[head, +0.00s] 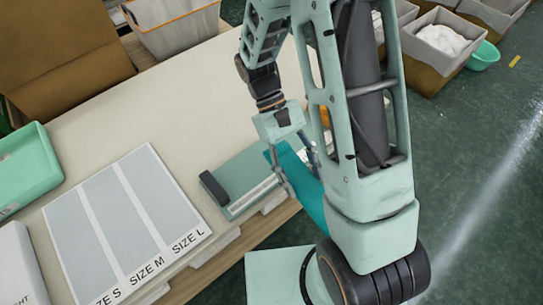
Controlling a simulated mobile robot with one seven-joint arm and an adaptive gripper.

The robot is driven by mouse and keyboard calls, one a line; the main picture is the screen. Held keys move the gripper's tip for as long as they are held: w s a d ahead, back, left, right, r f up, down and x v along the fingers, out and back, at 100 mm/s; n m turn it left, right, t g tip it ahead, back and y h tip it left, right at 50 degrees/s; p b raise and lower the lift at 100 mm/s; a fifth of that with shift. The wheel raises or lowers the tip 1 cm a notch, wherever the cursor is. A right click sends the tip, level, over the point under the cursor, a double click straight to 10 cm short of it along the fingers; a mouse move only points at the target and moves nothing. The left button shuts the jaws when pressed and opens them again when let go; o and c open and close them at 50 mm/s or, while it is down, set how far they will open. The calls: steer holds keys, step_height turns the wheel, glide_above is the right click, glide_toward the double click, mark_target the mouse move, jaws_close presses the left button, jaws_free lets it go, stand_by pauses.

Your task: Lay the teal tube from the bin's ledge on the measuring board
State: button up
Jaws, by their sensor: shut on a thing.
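My gripper (297,167) is shut on the teal tube (307,198), a long soft-looking teal piece. The tube slants down to the right from the gripper, and its lower end passes behind my arm. The pale green measuring board (245,164), with a dark block at its left end and a light strip along its front, lies at the table's front edge. The gripper and tube are at the board's right end in the picture. I cannot tell whether the tube touches it. My arm hides part of this area. The bin's ledge cannot be made out.
A white sheet (101,232) marked SIZE S, SIZE M and SIZE L lies left of the board. A green tray (28,165) and a white box (18,265) stand at the far left. The table (160,110) behind the board is clear. Bins (428,65) stand at the back right.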

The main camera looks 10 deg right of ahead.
steer(key=w+d+r+n+t+h+b, duration=0.2)
steer(key=w+r+n+t, duration=0.3)
steer(key=n, duration=0.5)
steer(key=w+d+r+n+t+h+b, duration=0.2)
steer(key=w+n+t+b, duration=0.1)
steer(key=w+n+t, duration=0.5)
steer(key=n, duration=0.1)
glide_above(259, 162)
steer(key=shift+y, duration=0.3)
steer(key=f, duration=0.8)
steer(key=shift+d+f+b, duration=0.25)
steer(key=shift+d+b, duration=0.05)
steer(key=shift+d, duration=0.05)
steer(key=shift+a+f, duration=0.45)
steer(key=shift+f, duration=0.15)
step_height(259, 162, down, 3)
steer(key=shift+b, duration=0.3)
